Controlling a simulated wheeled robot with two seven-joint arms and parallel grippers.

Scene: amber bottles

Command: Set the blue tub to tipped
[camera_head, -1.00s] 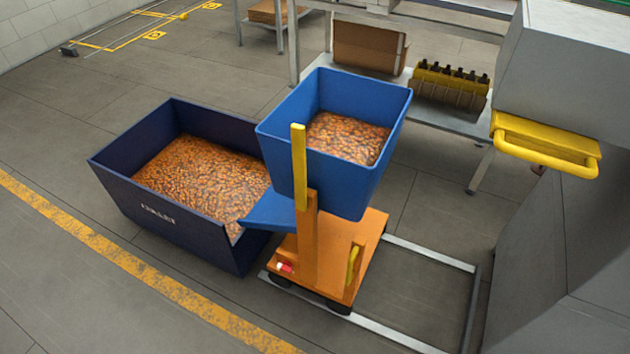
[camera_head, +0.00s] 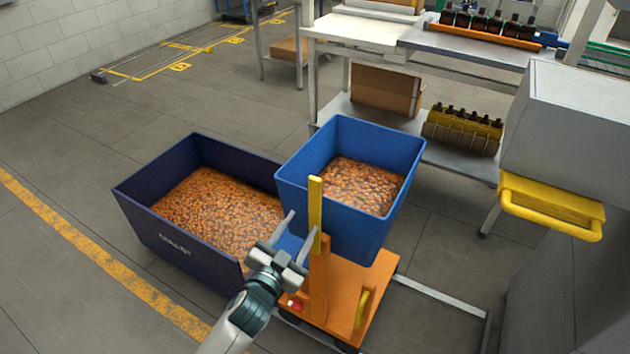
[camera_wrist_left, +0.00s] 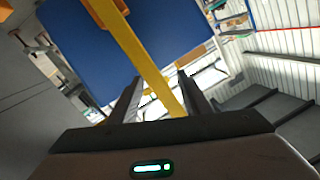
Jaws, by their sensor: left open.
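The blue tub (camera_head: 335,215) sits upright on an orange wheeled cart (camera_head: 375,275), holding small orange-brown pieces. A yellow lever (camera_head: 315,205) stands upright on the cart's post, in front of the tub. I cannot tell whether a finger touches the lever. My right gripper is not in view.
A dark blue bin (camera_head: 165,238) full of similar pieces stands left of the cart. A grey machine with a yellow handle (camera_head: 550,205) stands at the right. A bench with bottles (camera_head: 485,25) is behind. The floor at left is open.

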